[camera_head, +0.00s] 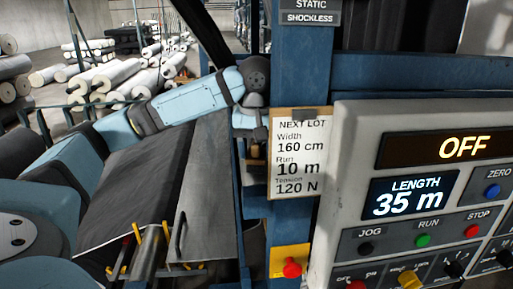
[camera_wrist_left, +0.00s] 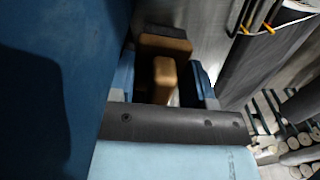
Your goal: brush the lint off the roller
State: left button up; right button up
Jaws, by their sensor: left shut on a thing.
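My left arm reaches in from the left, and its gripper (camera_head: 255,137) points down beside the blue post. In the left wrist view the gripper (camera_wrist_left: 163,88) is shut on a tan wooden brush handle (camera_wrist_left: 165,78). A wider brown block, seemingly the brush's body (camera_wrist_left: 163,45), shows beyond the handle. In the head view only a small brown bit of the brush (camera_head: 256,152) shows, partly hidden by the gripper and post. I see no bristles or lint. I cannot clearly pick out the roller, or tell whether the brush touches it. My right gripper is not in view.
A dark fabric sheet (camera_head: 130,190) and a grey metal plate (camera_head: 207,185) slope below my arm. The blue post (camera_head: 300,75) carries a lot card (camera_head: 298,150). A control panel (camera_head: 352,120) reading OFF and 35 m fills the right. Fabric rolls (camera_head: 120,75) lie behind.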

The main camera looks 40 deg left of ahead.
pick_arm(q)
jog(key=shift+w+a, duration=0.1)
jog(key=shift+w+a, duration=1.05)
jog(key=shift+a, duration=0.3)
jog(key=shift+w+a, duration=1.1)
jog(key=shift+a, duration=0.2)
jog(key=shift+w+a, duration=1.05)
jog(key=shift+a, duration=0.3)
jog(key=shift+f, duration=0.1)
jog(key=shift+s+d, duration=0.75)
jog(key=shift+d, duration=0.15)
jog(key=shift+s+d+r, duration=0.1)
jog(key=shift+s+d, duration=0.7)
jog(key=shift+d, duration=0.2)
jog(key=shift+s+d+r, duration=0.1)
jog(key=shift+s+d, duration=0.65)
jog(key=shift+d, duration=0.2)
jog(key=shift+s+d+f, duration=0.2)
jog(key=shift+s+d, duration=0.85)
jog(key=shift+d, duration=0.25)
jog(key=shift+w+a+r, duration=0.1)
jog(key=shift+r, duration=2.95)
